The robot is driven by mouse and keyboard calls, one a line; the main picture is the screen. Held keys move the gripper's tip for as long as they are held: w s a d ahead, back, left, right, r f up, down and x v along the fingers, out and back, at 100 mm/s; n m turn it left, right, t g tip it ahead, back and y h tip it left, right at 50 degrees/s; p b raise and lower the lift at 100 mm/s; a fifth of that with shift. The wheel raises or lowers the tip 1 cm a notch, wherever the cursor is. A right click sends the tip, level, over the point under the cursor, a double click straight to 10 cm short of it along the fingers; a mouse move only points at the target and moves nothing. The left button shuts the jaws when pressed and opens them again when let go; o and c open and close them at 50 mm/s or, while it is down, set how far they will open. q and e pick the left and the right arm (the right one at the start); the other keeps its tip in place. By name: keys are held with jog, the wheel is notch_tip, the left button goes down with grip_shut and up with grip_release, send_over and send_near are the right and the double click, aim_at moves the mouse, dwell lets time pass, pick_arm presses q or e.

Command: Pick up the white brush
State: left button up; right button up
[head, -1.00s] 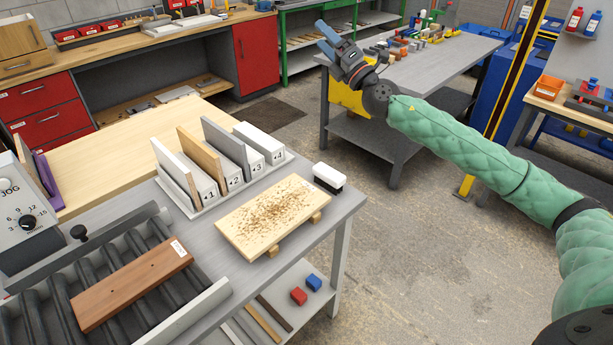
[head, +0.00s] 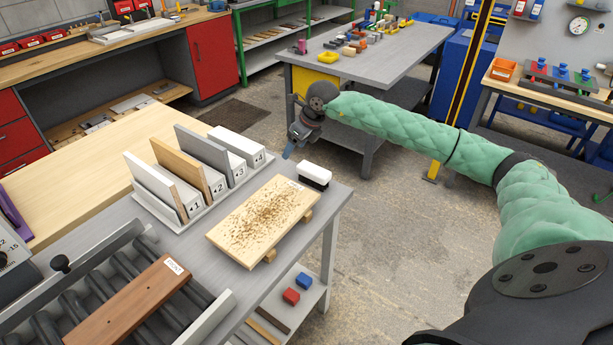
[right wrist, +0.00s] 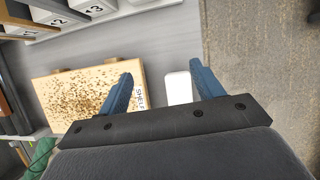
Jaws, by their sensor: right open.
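The white brush (head: 314,176), white on top with a dark band of bristles below, stands on the grey table at its right edge, beside the sawdust-covered board. My right gripper (head: 289,151) hangs above and behind it in the head view, apart from it and pointing down. In the right wrist view the brush (right wrist: 178,88) shows as a white block beyond and between the two open blue fingers (right wrist: 160,82). Nothing is held. My left gripper is not in view.
The light board (head: 262,222) with sawdust lies on wooden blocks next to the brush. A rack (head: 172,215) of upright boards in numbered slots stands behind it. A roller conveyor (head: 60,310) with a brown plank (head: 130,305) is at the front left. Open floor lies to the right.

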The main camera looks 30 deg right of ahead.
aim_at(314, 168)
jog(key=s+d+g, duration=0.1)
jog(key=s+d+f+h, duration=0.1)
jog(key=s, duration=0.1)
jog(key=s+d+g+h, duration=0.1)
jog(key=shift+s+d+f+g, duration=0.15)
jog(key=shift+d+f+g, duration=0.15)
jog(key=shift+d, duration=0.1)
jog(key=shift+f+m+p, duration=0.3)
jog(key=shift+f+p, duration=0.2)
jog(key=shift+f, duration=0.75)
jog(key=f+p, duration=0.1)
jog(key=f, duration=0.1)
jog(key=f+p, duration=0.2)
jog(key=shift+s+a, duration=0.1)
jog(key=shift+a, duration=0.1)
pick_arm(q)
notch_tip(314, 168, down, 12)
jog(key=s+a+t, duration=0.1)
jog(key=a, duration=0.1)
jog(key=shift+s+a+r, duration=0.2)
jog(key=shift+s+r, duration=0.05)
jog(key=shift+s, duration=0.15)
pick_arm(e)
jog(key=shift+f, duration=0.65)
jog(key=c, duration=1.1)
jog(key=shift+c, duration=0.2)
jog(key=shift+r, duration=0.15)
